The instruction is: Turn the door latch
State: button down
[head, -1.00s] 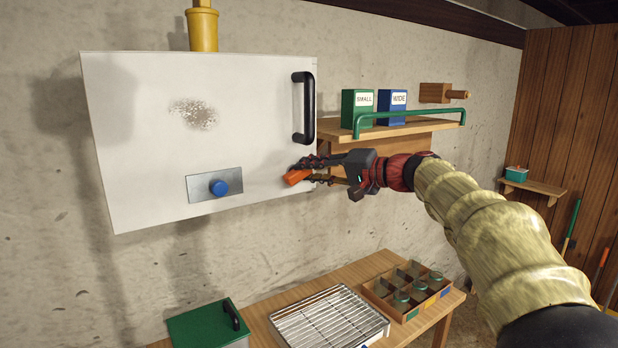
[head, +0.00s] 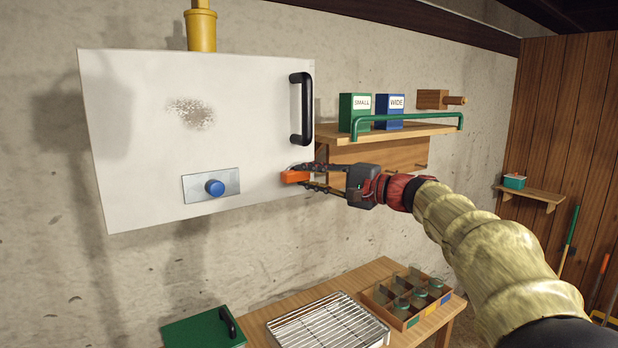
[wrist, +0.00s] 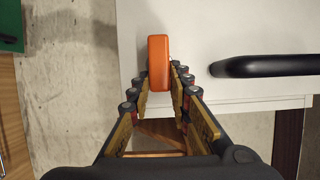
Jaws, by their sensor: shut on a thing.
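The orange door latch (head: 294,177) sits near the lower right corner of the white cabinet door (head: 130,150). My gripper (head: 300,178) reaches it from the right and is shut on it. In the wrist view the orange latch (wrist: 159,62) stands between the two fingertips (wrist: 160,80), with a finger on each side. In the head view the latch lies nearly level; the fingers hide part of it. The door appears closed. A black handle (head: 301,108) is fixed above the latch and also shows at the right of the wrist view (wrist: 265,66).
A blue knob (head: 214,187) on a metal plate is left of the latch. A shelf (head: 400,134) with a green rail and two boxes is close above my gripper. Below, a table (head: 375,270) bears a wire rack (head: 325,325) and a jar crate (head: 408,318).

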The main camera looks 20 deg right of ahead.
jog(key=c, duration=1.6)
grip_release()
jog(key=shift+c, duration=0.2)
jog(key=shift+d, duration=0.1)
jog(key=v, duration=1.2)
jog(key=shift+w+f, duration=0.1)
